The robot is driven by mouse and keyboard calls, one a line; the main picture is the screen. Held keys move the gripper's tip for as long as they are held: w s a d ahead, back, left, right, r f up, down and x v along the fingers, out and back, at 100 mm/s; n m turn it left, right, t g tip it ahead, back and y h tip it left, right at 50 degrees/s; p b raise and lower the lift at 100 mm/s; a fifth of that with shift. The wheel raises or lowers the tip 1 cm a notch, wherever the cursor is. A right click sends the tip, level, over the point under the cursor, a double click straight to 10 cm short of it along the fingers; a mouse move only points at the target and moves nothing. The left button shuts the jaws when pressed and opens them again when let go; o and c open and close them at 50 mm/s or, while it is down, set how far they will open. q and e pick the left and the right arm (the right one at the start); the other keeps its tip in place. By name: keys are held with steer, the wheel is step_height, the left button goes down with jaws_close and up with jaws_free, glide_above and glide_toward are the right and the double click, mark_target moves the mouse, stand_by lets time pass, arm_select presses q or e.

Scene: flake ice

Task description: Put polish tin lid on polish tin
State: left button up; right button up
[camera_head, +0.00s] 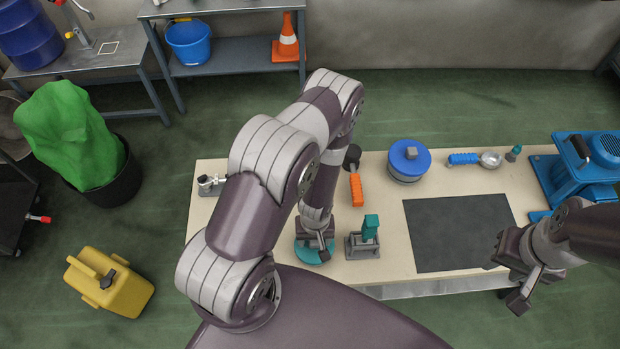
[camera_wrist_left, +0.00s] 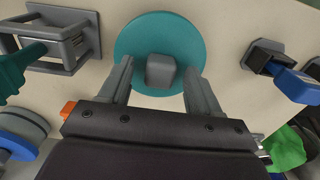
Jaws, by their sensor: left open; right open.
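A flat teal disc (camera_head: 302,254) with a grey block-shaped knob looks like a lid. It lies near the table's front edge. The left wrist view shows the disc (camera_wrist_left: 155,30) and its knob (camera_wrist_left: 160,70) clearly. My left gripper (camera_head: 317,248) is over it, open, with its fingers (camera_wrist_left: 157,78) on either side of the knob, apart from it. A round blue-topped tin (camera_head: 408,158) with a grey knob-like block on top stands at the back middle. I cannot tell which tin is the polish tin. My right gripper (camera_head: 520,288) is open and empty at the front right.
A grey holder with a teal-handled tool (camera_head: 370,228) stands just right of the teal disc. An orange-handled brush (camera_head: 356,188) lies behind. A dark mat (camera_head: 460,232) is bare. A blue machine (camera_head: 580,165) stands at the right, a blue-handled tool (camera_head: 465,159) at the back.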

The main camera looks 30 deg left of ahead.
arm_select(q)
steer(key=shift+r, duration=0.1)
steer(key=shift+r+p, duration=2.15)
steer(key=shift+r, duration=1.75)
